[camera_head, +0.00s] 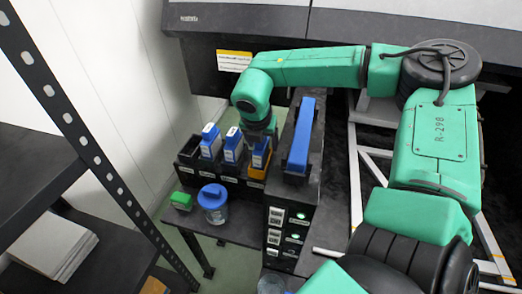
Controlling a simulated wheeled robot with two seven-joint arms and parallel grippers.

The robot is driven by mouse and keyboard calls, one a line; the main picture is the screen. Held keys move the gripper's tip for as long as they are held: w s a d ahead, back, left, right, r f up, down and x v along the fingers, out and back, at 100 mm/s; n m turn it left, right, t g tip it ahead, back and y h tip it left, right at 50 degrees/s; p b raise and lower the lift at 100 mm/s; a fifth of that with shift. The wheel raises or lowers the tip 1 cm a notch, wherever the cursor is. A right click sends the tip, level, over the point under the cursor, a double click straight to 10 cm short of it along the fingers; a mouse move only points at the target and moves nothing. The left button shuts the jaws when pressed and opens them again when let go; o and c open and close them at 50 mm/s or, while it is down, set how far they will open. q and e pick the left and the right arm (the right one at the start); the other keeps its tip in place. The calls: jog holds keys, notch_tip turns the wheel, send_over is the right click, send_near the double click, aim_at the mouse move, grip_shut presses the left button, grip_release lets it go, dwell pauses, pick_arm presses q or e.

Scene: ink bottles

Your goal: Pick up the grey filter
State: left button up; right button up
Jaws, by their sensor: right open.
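I cannot pick out the grey filter with certainty. A small greyish, see-through round item (271,285) is partly cut off at the bottom edge, and I cannot tell what it is. My right arm reaches in from the right across the back. My left gripper is out of view.
The black rack (188,160) holds more blue-and-white bottles (210,140). A green-topped item (181,200) and a blue-lidded jar (213,203) stand in front. A tall black unit (293,205) with a blue bar (300,135) stands right. Shelving (75,150) blocks the left.

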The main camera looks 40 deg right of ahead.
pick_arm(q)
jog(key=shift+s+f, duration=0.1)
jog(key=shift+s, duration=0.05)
pick_arm(e)
jog(key=shift+r, duration=0.1)
grip_shut()
jog(key=shift+r, duration=0.1)
